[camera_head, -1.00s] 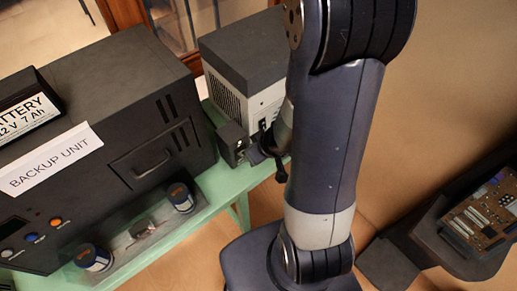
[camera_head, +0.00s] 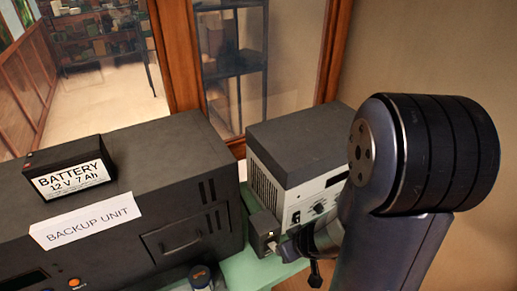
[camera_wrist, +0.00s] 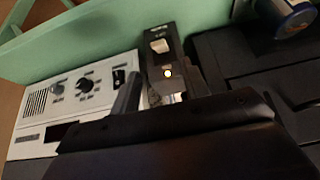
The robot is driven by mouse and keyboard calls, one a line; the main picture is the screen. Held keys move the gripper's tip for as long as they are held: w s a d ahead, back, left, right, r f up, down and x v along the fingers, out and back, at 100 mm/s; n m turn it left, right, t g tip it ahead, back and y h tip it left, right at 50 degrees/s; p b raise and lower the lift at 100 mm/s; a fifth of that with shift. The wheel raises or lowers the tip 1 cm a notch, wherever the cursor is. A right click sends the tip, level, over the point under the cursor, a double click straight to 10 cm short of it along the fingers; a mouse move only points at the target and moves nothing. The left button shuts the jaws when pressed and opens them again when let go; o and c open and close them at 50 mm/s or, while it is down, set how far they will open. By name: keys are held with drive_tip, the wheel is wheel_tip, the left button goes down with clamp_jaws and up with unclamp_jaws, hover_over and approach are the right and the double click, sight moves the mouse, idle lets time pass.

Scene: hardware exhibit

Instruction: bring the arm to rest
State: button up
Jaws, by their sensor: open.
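My gripper (camera_wrist: 168,78) is open, with one finger on each side of the lower part of a small black switch box (camera_wrist: 160,48) in the wrist view. I cannot tell whether the fingers touch the box. In the head view the switch box (camera_head: 263,233) stands at the front of the grey and white unit, and my gripper (camera_head: 287,249) is close to its right side, partly hidden by my arm.
The grey and white unit (camera_head: 297,150) with knobs stands behind the box. The large black backup unit (camera_head: 130,190) is at left, with a battery (camera_head: 70,170) on top. A blue-capped spool (camera_head: 201,278) is on the green bench (camera_head: 262,270). A glazed wooden frame (camera_head: 180,60) rises behind.

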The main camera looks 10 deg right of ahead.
drive_tip(key=shift+w+f, duration=0.1)
drive_tip(key=shift+b+x, duration=1.4)
drive_tip(key=shift+x, duration=3.8)
